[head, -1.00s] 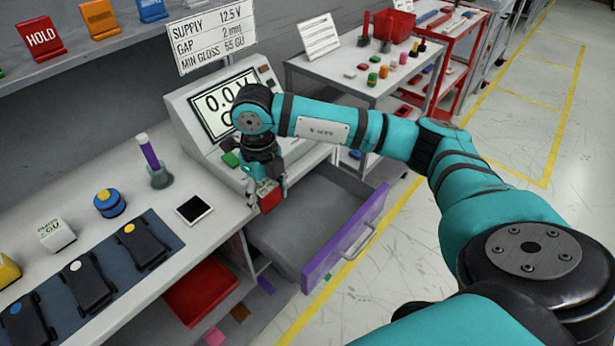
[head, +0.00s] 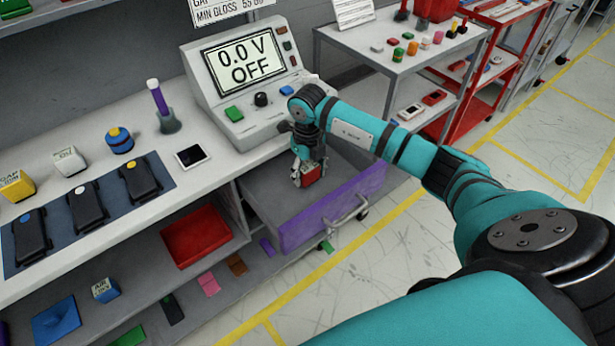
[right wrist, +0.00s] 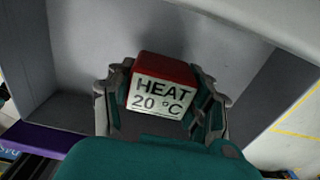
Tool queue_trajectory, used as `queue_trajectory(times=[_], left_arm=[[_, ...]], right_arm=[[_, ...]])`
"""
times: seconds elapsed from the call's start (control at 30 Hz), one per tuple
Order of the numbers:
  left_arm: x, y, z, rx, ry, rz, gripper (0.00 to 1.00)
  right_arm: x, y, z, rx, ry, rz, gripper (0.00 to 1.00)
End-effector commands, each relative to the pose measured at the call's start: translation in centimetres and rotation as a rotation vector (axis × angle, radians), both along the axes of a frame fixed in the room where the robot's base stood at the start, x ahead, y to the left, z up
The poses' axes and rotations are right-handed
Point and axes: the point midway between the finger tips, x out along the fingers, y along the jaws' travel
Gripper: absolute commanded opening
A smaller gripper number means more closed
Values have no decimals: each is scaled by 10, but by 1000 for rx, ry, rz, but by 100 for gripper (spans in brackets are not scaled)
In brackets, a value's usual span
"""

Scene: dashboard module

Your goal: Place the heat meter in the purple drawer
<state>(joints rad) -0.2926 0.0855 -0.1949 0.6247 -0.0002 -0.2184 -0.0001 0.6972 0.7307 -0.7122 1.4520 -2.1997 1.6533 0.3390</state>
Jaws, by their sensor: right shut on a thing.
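The heat meter (head: 311,174) is a small red block. In the right wrist view the heat meter (right wrist: 163,85) shows a white face reading "HEAT 20 °C". My right gripper (head: 308,178) is shut on it, with a finger on each side; the fingers also show in the right wrist view (right wrist: 163,100). The drawer with the purple front (head: 330,205) is pulled open below the bench. The gripper and meter are over the drawer's grey inside, which looks empty. How high the meter is above the drawer floor I cannot tell. My left gripper is out of view.
The console (head: 245,75) reading "0.0 V OFF" stands on the bench above the drawer. A red tray (head: 197,236) is on the shelf left of the drawer. Several small items stand on the bench at left. A grey trolley (head: 385,55) stands behind.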

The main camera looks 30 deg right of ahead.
Motion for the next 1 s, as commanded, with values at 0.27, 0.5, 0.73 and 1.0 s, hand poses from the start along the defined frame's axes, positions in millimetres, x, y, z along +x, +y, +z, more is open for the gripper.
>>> queue_trajectory(times=[0.27, 0.5, 0.73, 1.0], left_arm=[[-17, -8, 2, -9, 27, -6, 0], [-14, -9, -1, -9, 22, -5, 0], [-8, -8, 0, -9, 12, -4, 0], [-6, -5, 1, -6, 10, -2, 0]], right_arm=[[0, 0, -27, 1, 0, 0, 15], [0, 0, -30, 0, 0, 0, 15], [0, 0, -30, 0, 1, 0, 76], [0, 0, -29, 0, 1, 0, 76]])
